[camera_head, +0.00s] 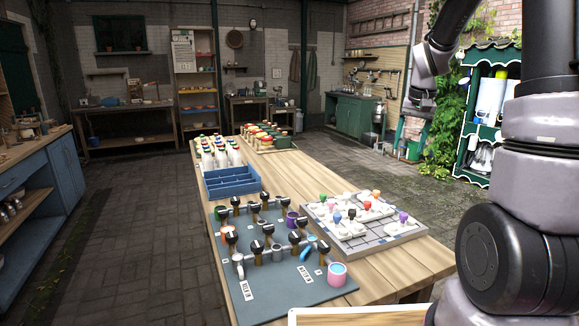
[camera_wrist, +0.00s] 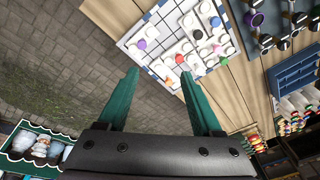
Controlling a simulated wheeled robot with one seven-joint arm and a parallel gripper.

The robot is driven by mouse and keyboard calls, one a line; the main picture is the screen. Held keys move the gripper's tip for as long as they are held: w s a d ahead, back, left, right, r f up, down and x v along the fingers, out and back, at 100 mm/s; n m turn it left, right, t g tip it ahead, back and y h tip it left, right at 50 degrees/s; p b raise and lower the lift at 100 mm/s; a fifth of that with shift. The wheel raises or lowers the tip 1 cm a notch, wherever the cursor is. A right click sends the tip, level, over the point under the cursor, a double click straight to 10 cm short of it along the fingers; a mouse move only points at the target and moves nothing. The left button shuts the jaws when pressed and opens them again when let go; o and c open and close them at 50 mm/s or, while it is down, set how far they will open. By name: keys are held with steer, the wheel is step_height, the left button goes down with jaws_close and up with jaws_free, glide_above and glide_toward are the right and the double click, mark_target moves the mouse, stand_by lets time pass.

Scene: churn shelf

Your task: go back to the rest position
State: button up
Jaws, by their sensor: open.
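My gripper (camera_wrist: 160,95) shows in the wrist view with two green fingers spread apart and nothing between them. In the head view my arm rises at the right, and its wrist end hangs in the air to the right of the wooden table (camera_head: 405,258), clear of everything on it. The fingers themselves are hard to make out there. In the wrist view the gripper hangs over the paved floor (camera_wrist: 75,70) and the edge of the table, with the white gridded tray (camera_wrist: 150,50) beyond the fingertips.
A grey mat (camera_head: 262,300) with pipes and black-handled valves lies at the table's near end. Beside it is the gridded tray (camera_head: 385,238) with coloured knobs. A blue crate (camera_head: 232,181) and bottles (camera_head: 215,152) stand farther back. A green-framed shelf (camera_head: 487,110) stands right, near my arm.

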steer(key=s+a+r+t, duration=0.1)
steer(key=s+a+r, duration=0.2)
steer(key=s, duration=0.4)
steer(key=s+a+r+t+y, duration=0.1)
steer(key=s+a+r+t, duration=0.1)
steer(key=s+r, duration=0.3)
steer(key=s+a+r+t, duration=0.2)
steer(key=s+a+r, duration=0.2)
steer(key=s, duration=0.7)
steer(key=shift+a+r+y, duration=0.3)
steer(key=shift+r, duration=0.25)
